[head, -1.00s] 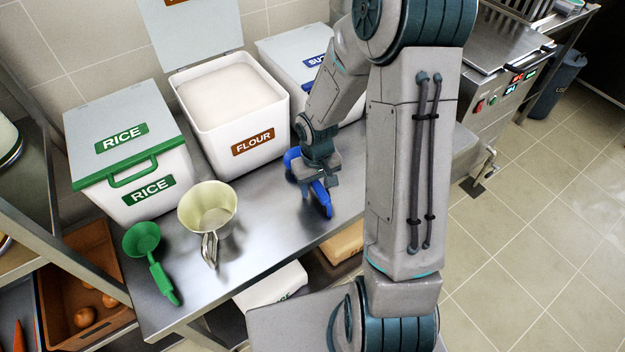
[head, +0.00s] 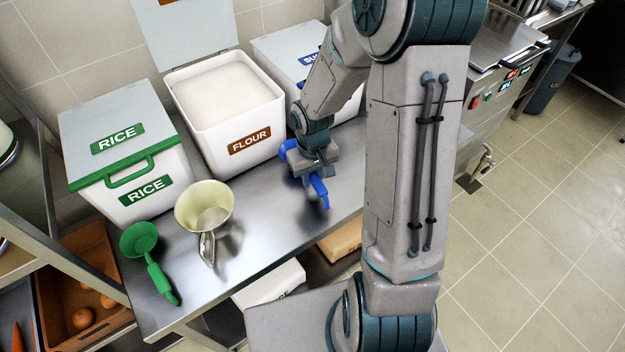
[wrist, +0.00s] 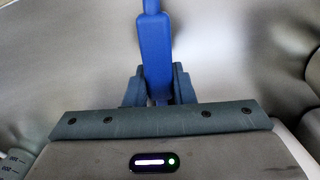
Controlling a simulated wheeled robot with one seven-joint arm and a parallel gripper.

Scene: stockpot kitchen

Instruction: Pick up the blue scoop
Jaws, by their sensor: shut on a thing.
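The blue scoop (head: 320,192) is at the right part of the steel counter, in front of the bin at the back right. My gripper (head: 313,178) is shut on its handle. In the wrist view the blue handle (wrist: 155,45) stands between the two fingers of my gripper (wrist: 157,84). The scoop's bowl is mostly hidden behind my gripper in the head view; a bit of blue shows at its left. The scoop appears just above the counter, but I cannot tell the exact gap.
An open flour bin (head: 228,115) stands behind, with a closed rice bin (head: 125,165) to its left and a blue-labelled bin (head: 290,50) to its right.

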